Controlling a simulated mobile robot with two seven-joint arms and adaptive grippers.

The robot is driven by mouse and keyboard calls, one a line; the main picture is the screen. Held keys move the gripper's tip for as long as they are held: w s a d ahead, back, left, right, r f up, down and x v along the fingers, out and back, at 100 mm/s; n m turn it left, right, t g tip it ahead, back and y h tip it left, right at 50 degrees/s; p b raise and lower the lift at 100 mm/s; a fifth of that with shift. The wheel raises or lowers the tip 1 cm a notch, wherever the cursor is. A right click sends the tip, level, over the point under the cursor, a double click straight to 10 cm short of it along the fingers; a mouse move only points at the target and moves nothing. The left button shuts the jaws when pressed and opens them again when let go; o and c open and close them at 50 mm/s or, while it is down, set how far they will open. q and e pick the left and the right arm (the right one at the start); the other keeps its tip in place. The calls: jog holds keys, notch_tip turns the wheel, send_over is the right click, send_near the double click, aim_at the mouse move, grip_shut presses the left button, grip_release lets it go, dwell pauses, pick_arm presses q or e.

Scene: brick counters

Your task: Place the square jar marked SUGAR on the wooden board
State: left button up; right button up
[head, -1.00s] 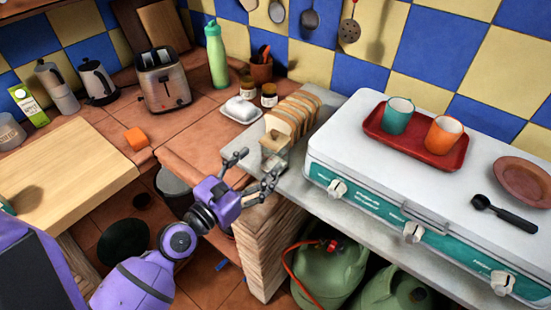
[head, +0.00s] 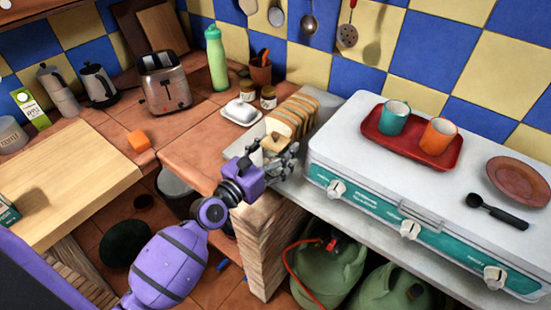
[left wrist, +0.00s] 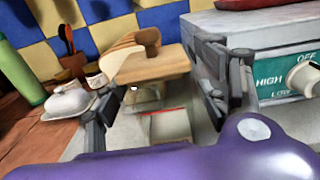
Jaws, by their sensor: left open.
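The square jar (head: 273,143) stands on the grey counter in front of the sliced bread. In the left wrist view the jar (left wrist: 152,66) shows a wooden lid with a round knob and a clear body with pale contents. I cannot read its marking. My left gripper (head: 272,160) is open at the jar, partly hiding it in the head view. In the left wrist view its fingers (left wrist: 155,100) stand on either side of the jar; contact cannot be told. The pale wooden board (head: 75,175) lies on the left counter, with open space on it. My right gripper is not in view.
Sliced bread (head: 296,116) is close behind the jar. A white butter dish (head: 241,112) and small jars stand behind left. The white stove (head: 385,180) is close on the right. A gap separates the counters.

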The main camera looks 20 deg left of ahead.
pick_arm(q)
jog(key=c, duration=1.7)
jog(key=shift+r, duration=0.15)
